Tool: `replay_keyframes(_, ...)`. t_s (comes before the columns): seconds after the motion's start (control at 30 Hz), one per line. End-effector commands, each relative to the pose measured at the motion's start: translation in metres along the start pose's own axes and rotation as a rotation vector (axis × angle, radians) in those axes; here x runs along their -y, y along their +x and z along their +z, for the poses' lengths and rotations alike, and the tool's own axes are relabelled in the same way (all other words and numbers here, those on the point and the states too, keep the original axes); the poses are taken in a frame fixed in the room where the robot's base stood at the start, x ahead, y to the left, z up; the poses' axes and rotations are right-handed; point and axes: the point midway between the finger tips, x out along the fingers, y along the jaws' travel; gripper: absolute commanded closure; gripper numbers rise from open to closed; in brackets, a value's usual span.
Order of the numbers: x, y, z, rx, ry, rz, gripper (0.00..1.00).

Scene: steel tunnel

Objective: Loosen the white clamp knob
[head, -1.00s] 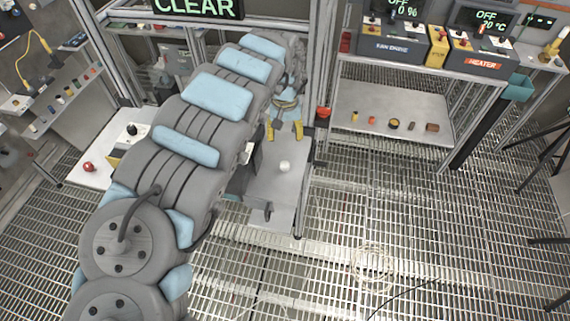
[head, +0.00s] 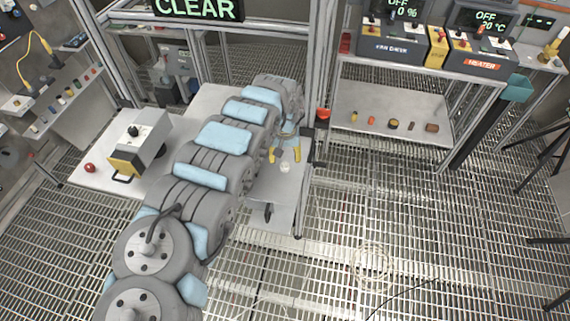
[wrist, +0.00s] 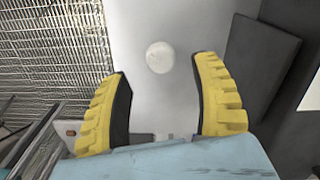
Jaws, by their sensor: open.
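The white clamp knob (head: 285,167) is a small round white piece on the grey metal bench plate. In the wrist view the knob (wrist: 160,57) lies just beyond my fingertips, roughly midway between them sideways. My gripper (head: 285,156) has yellow ribbed fingers, spread apart with nothing between them. It also shows in the wrist view (wrist: 160,75). The gap between the fingers is wider than the knob, and I see no contact. The knob's stem and underside are hidden.
A grey box with a yellow and black front (head: 137,145) stands on the left bench beside a red knob (head: 90,168). A dark upright plate (wrist: 262,60) is close to the right finger. A frame post (head: 310,190) stands right of the knob. A shelf (head: 392,105) holds several small parts.

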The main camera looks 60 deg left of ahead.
Motion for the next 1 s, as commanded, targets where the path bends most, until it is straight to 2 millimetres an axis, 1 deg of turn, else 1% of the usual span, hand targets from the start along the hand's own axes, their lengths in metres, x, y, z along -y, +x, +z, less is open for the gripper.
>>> replay_keyframes(0.3, -0.001, 0.026, 0.001, 0.002, 0.0, 0.001, 0.36)
replay_keyframes(0.5, -0.001, 0.037, -0.001, -0.002, 0.001, 0.001, 0.36)
replay_keyframes(0.7, 0.0, 0.044, 0.0, 0.0, 0.0, 0.0, 0.36)
replay_keyframes(1.0, 0.0, 0.044, 0.0, -0.001, 0.0, -0.001, 0.36)
